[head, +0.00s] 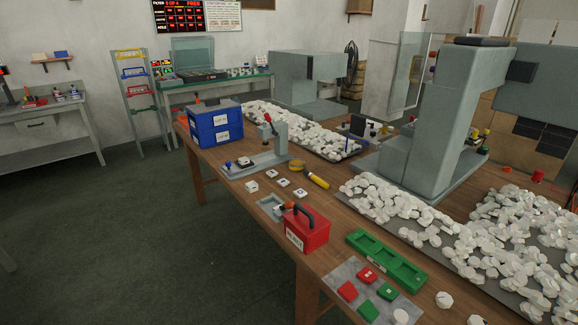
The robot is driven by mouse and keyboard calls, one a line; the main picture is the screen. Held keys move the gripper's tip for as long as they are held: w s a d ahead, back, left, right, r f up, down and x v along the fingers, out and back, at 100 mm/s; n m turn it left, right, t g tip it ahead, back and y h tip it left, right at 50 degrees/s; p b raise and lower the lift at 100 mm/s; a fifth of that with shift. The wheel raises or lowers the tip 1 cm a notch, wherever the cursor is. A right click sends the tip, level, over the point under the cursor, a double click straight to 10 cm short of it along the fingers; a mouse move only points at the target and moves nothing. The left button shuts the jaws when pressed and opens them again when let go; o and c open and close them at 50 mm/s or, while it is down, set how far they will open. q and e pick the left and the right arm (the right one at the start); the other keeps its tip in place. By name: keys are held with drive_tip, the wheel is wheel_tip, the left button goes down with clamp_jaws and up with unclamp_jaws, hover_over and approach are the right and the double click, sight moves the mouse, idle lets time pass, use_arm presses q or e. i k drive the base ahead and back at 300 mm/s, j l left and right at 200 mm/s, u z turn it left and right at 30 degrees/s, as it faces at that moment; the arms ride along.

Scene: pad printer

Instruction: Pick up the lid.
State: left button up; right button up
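I cannot tell for certain which thing is the lid. A red box-like piece (307,236) with a dark arched handle and a white label stands near the front edge of the wooden table (240,189). Blue stacked boxes (214,124) with white labels sit at the table's far left end; their top is dark blue. Neither of my grippers is in view.
A small grey tray (270,207) lies beside the red piece. A green tray (386,261) and a grey mat (345,273) with red and green pieces lie to its right. White pieces heap around the grey printer (432,125). The floor (150,240) at left is clear.

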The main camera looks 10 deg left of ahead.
sight(272, 173)
drive_tip(key=i+j+z, duration=0.5)
drive_tip(key=j, duration=0.5)
drive_tip(key=i+j+z, duration=0.35)
drive_tip(key=j+z, duration=0.15)
drive_tip(key=j, duration=0.6)
drive_tip(key=i+j+z, duration=0.1)
drive_tip(key=j+z, duration=0.4)
drive_tip(key=j, duration=0.65)
drive_tip(key=k+j+z, duration=0.1)
drive_tip(key=j+z, duration=0.4)
drive_tip(key=j, duration=0.75)
